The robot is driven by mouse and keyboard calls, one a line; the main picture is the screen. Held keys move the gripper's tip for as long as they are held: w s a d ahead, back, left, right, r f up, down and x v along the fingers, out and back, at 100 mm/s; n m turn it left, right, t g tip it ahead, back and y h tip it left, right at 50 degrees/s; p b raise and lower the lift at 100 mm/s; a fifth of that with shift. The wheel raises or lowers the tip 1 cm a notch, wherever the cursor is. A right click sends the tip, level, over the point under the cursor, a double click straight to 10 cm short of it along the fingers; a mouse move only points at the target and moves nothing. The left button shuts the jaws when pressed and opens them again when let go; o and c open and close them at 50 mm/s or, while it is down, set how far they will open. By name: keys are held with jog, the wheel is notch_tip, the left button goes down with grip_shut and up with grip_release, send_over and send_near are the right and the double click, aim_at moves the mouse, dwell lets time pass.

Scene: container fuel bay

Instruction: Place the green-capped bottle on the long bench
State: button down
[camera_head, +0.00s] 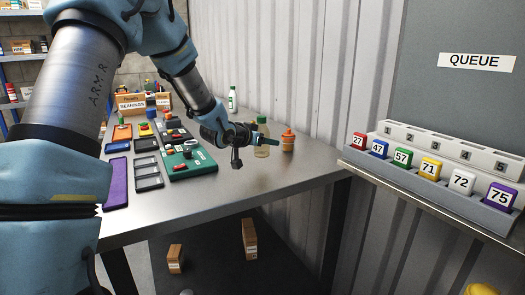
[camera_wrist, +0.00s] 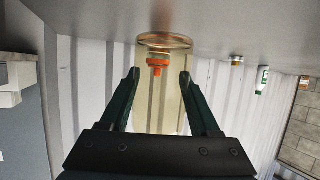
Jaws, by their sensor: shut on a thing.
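The green-capped bottle (camera_head: 262,151) is clear with a pale yellowish body and stands upright in my gripper (camera_head: 258,138). In the wrist view its see-through body (camera_wrist: 160,105) fills the space between the two fingers (camera_wrist: 160,82), and its round base points to the top of the picture. My gripper is shut on it. The long bench (camera_head: 232,200) has a bare grey metal top. The bottle is over its far right part, near the corrugated wall. I cannot tell whether its base touches the bench top.
An orange bottle (camera_head: 288,140) stands just right of the held bottle. A white and green bottle (camera_head: 232,99) stands farther back. Trays and a green board (camera_head: 188,168) fill the bench's left side. A rack of numbered blocks (camera_head: 420,172) is at right. The bench front is clear.

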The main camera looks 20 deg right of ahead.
aim_at(265, 151)
jog(key=shift+f, duration=1.85)
jog(key=shift+f, duration=0.2)
jog(key=shift+c, duration=0.6)
grip_release()
jog(key=shift+r, duration=0.2)
jog(key=b+v, duration=0.1)
jog(key=v, duration=1.1)
